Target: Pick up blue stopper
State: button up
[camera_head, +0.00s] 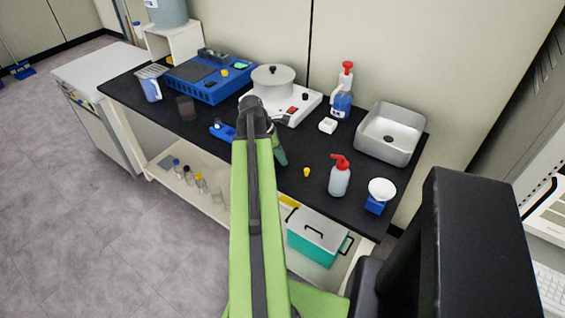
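I cannot clearly make out a blue stopper. A small blue object (221,131) lies on the black worktop (330,205), just left of my arm's far joint, and it may be partly hidden by the arm. I cannot tell whether it is the stopper. My green arm reaches forward over the worktop. A darker green part shows just right of its far joint. My gripper's fingers are hidden behind the arm, so I see neither its opening nor any hold.
A small yellow stopper-like piece (306,172) stands near a red-topped spray bottle (340,178). A blue-based scale (376,203), grey sink (391,134), white hotplate with pot (272,82) and blue device (212,85) stand around. Small bottles (200,184) stand on the lower shelf.

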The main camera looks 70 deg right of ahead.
grip_shut()
notch_tip(320, 180, up, 10)
jog(key=p, duration=1)
